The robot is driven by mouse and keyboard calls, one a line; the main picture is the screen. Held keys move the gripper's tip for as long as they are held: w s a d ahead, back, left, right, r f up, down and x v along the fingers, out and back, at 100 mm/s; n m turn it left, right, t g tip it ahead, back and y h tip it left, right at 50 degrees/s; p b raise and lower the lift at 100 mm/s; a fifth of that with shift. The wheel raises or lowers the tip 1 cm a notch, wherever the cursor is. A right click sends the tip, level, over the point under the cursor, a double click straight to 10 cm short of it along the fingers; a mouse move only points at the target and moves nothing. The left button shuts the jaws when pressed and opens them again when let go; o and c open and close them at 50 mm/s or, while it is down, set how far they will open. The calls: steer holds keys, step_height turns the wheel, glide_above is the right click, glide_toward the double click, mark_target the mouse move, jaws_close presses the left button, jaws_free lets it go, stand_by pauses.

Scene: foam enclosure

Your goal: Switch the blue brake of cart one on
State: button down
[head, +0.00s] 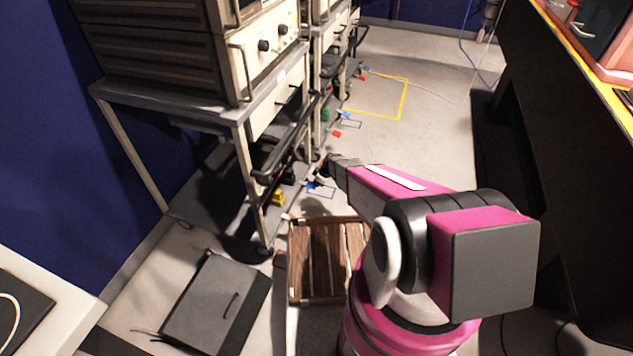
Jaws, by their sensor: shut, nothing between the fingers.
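The nearest cart (166,97) is a grey-topped metal cart on the left, bearing stacked instruments. No number on it is readable, so I cannot tell if it is cart one. A small blue brake pedal (311,185) shows low at its right side, by a blue outline on the floor. My gripper (321,179) is shut and empty, down beside this pedal. It partly hides that spot, so I cannot tell whether it touches the pedal or how the pedal is set. More blue pedals (346,115) show at the carts farther back.
A wooden slatted pallet (316,262) lies on the floor below my arm. A dark grey case (214,302) lies to its left. Red pedals (336,134) sit near the carts. A black bench (548,130) bounds the right. The aisle floor (432,140) is mostly clear, with a cable farther back.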

steer(key=shift+s+d+f, duration=0.1)
steer(key=shift+d+f, duration=0.05)
steer(key=shift+f, duration=0.6)
steer(key=shift+d+f, duration=0.15)
steer(key=shift+f, duration=0.65)
